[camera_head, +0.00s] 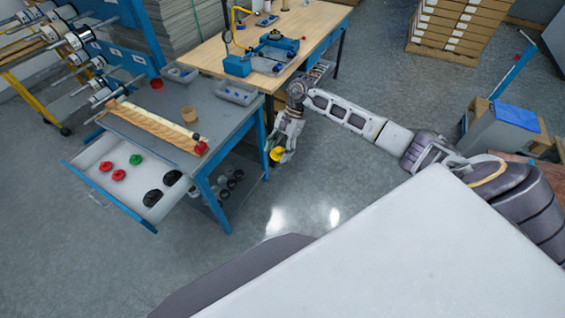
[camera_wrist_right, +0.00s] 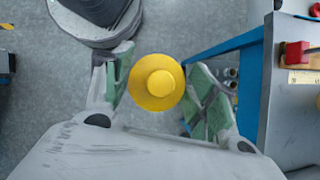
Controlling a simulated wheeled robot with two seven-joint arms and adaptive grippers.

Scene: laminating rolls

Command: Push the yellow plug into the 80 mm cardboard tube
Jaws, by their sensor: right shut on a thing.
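My right gripper (camera_head: 279,151) is shut on the yellow plug (camera_head: 277,154) and holds it in the air, just off the right side of the grey workbench. In the right wrist view, the round stepped yellow plug (camera_wrist_right: 158,82) sits between the green-padded fingers of my right gripper (camera_wrist_right: 162,88). A long pale roll or tube (camera_head: 150,118) lies along a wooden cradle on the bench, with a red piece (camera_head: 201,148) at its near end. I cannot tell which is the 80 mm tube. My left gripper is not in view.
An open drawer (camera_head: 97,150) holds red, green and black plugs. Grey bins (camera_head: 236,92) stand on the blue-framed grey workbench (camera_head: 222,124). In the right wrist view, the bench (camera_wrist_right: 292,130) is close on the right. Open floor lies in front of the bench.

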